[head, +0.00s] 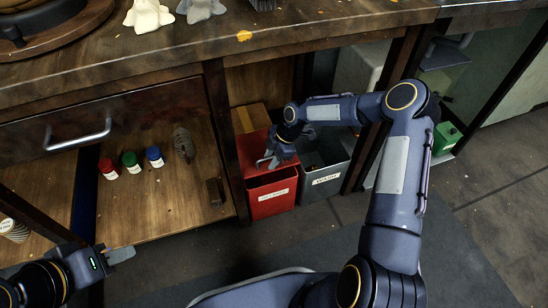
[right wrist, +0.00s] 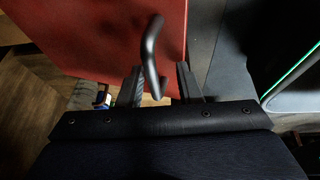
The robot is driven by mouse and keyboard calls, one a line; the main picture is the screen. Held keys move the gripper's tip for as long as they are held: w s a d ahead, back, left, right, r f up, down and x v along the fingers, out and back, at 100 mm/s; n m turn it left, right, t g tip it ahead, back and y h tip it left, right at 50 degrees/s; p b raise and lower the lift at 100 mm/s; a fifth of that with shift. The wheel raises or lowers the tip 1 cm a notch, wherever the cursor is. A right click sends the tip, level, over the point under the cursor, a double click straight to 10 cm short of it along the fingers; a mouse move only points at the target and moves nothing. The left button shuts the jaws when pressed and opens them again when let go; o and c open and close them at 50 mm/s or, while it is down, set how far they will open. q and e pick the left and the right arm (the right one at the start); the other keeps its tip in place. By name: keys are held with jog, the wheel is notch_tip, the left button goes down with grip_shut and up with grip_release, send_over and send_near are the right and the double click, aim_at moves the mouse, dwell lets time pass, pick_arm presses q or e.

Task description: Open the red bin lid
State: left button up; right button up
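The red bin (head: 272,196) with a white label stands on the floor under the workbench. Its red lid (head: 252,150) appears tilted up at the back, partly hidden by my right arm. My right gripper (head: 268,160) is at the lid. In the right wrist view, the red lid (right wrist: 100,35) fills the upper left, and its dark bent handle (right wrist: 150,55) reaches between the fingers of my right gripper (right wrist: 160,85). The fingers are apart, with the handle close to the left one and a gap to the right one. My left gripper (head: 122,254) is low at the left, away from the bin.
A grey bin (head: 325,182) stands right beside the red one. A cardboard box (head: 250,118) is behind. A table leg (head: 226,140) is just left of the red bin.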

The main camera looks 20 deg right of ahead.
dwell(0.5)
jog(key=s+d+r+m+t+h, duration=0.1)
jog(key=s+d+r+m, duration=0.15)
jog(key=s+r, duration=0.4)
jog(key=s+d+r+m+h, duration=0.1)
jog(key=s+r+m, duration=0.2)
jog(key=r, duration=0.6)
jog(key=s+d+r+m+t+h, duration=0.1)
jog(key=s+d+r+m, duration=0.15)
jog(key=s+r, duration=0.35)
jog(key=s+a+r+m+t+y, duration=0.1)
jog(key=s+r+m+t, duration=0.15)
jog(key=s+m, duration=0.45)
jog(key=s+a+r+m+t+y, duration=0.1)
jog(key=s+a+r+m, duration=0.2)
jog(key=s, duration=0.7)
notch_tip(320, 180, up, 34)
jog(key=d+m+p, duration=0.1)
jog(key=m+p, duration=0.1)
jog(key=p, duration=3.2)
jog(key=shift+w+d, duration=0.25)
jog(key=shift+w, duration=0.05)
jog(key=shift+g, duration=0.25)
